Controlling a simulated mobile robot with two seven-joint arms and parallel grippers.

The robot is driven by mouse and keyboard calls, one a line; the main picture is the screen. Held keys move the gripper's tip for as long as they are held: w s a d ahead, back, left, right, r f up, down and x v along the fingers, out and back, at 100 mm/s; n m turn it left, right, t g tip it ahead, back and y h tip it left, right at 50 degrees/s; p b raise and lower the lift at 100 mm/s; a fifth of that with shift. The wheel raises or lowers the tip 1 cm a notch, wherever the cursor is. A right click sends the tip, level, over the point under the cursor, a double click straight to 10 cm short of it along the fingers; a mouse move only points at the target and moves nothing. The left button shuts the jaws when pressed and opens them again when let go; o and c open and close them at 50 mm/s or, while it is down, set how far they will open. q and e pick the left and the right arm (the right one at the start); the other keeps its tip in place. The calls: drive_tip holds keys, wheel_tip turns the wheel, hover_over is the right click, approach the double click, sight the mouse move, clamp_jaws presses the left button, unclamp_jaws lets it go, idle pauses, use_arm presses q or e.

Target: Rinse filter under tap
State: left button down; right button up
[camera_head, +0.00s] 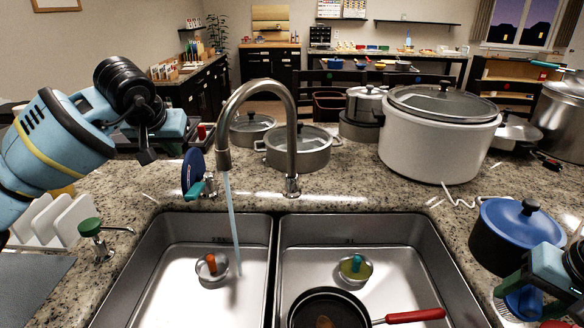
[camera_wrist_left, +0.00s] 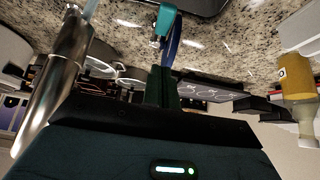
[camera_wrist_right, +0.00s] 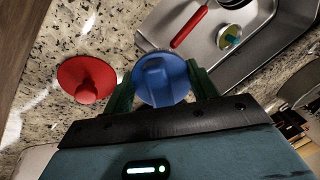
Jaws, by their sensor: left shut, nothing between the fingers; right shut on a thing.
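The tap (camera_head: 293,140) arches over the sink, and a thin stream of water (camera_head: 231,215) runs from its spout into the left basin. Its teal lever (camera_head: 196,189) is beside a standing blue disc (camera_head: 191,168); the lever also shows in the left wrist view (camera_wrist_left: 163,20). My left gripper (camera_wrist_left: 162,70) is shut and empty, above and behind the lever. My right gripper (camera_wrist_right: 163,82) is shut on a blue round piece with a raised grip (camera_wrist_right: 160,80), right of the sink. I cannot tell surely whether this piece is the filter.
Drain strainers sit in the left basin (camera_head: 211,267) and right basin (camera_head: 355,268). A pan (camera_head: 325,310) with a red handle lies in the right basin. A blue pot (camera_head: 515,235) and white cooker (camera_head: 435,140) crowd the right counter. A red lid-like piece (camera_wrist_right: 87,78) lies near my right gripper.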

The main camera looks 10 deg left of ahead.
use_arm(q)
drive_tip(key=shift+f, duration=0.15)
use_arm(e)
drive_tip(key=shift+s, duration=0.1)
use_arm(q)
hover_over(196, 188)
drive_tip(key=s, duration=0.2)
drive_tip(key=f, duration=0.8)
drive_tip(key=shift+d, duration=0.2)
use_arm(e)
drive_tip(key=shift+f, duration=0.2)
use_arm(q)
wheel_tip(196, 188, down, 2)
use_arm(e)
drive_tip(key=shift+r, duration=0.35)
use_arm(q)
drive_tip(key=shift+s+f, duration=0.2)
drive_tip(key=shift+f, duration=0.65)
use_arm(e)
drive_tip(key=shift+r, duration=0.3)
use_arm(q)
drive_tip(key=shift+f, duration=0.1)
use_arm(e)
drive_tip(key=shift+f, duration=0.1)
